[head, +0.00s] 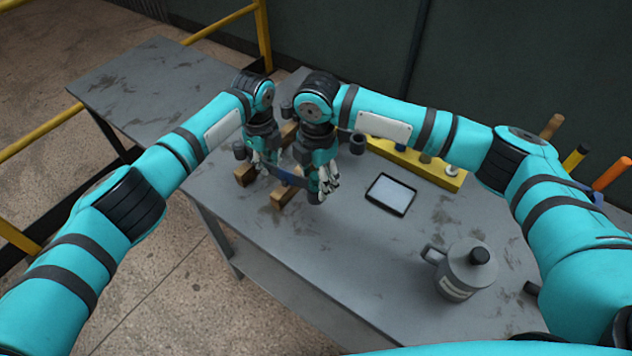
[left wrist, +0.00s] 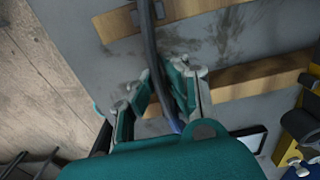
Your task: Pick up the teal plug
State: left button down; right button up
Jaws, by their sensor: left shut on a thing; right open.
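I cannot make out a teal plug in either view; the teal shapes I can tell belong to my arms and grippers. My left gripper (head: 266,163) is over the far left of the table, shut on a dark, curved, blue-black strip (head: 290,179). In the left wrist view the strip (left wrist: 149,45) runs down between the fingers of the left gripper (left wrist: 155,88). My right gripper (head: 326,184) is open, just right of it at the strip's other end. Whether it touches the strip is hidden.
Wooden bars (head: 285,197) lie on the grey table (head: 265,222) under the grippers. A tablet (head: 391,194), a yellow rack (head: 405,157) and a grey lidded mug (head: 466,272) stand to the right. The table's front left is clear.

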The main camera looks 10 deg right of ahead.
jog(key=shift+f, duration=0.1)
jog(key=shift+c, duration=0.4)
jog(key=c, duration=1)
notch_tip(320, 180, up, 10)
jog(key=shift+r, duration=0.1)
jog(key=o, duration=0.4)
grip_shut()
pick_arm(q)
jog(key=c, duration=1.3)
grip_release()
